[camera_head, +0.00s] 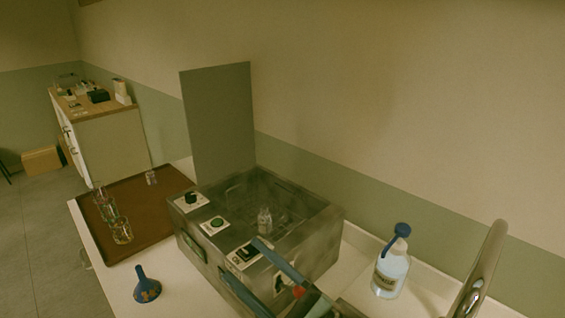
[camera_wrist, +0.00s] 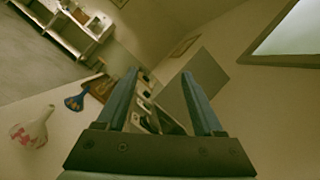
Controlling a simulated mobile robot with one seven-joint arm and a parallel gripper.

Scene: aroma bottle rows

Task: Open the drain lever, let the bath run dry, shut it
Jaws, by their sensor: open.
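The bath (camera_head: 325,228) is a grey metal tank on the counter in the head view, with a clear bottle (camera_head: 265,220) inside. Its water level is hard to make out. A black knob (camera_head: 190,198), a green button (camera_head: 217,222) and a black switch (camera_head: 246,254) sit along its left rim. A small red part (camera_head: 298,291) shows near the bath's near side, beside my arm; I cannot tell whether it is the drain lever. My gripper (camera_head: 238,255) has blue fingers, open and empty, over the bath's near side. In the wrist view, the open fingers (camera_wrist: 160,72) frame part of the bath (camera_wrist: 152,118).
A brown tray (camera_head: 150,205) with several glasses stands left. A blue funnel (camera_head: 147,287) is on the near counter. A blue-topped bottle (camera_head: 390,272) and a curved metal tap (camera_head: 481,268) stand right. A grey upright panel (camera_head: 218,125) rises behind the bath.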

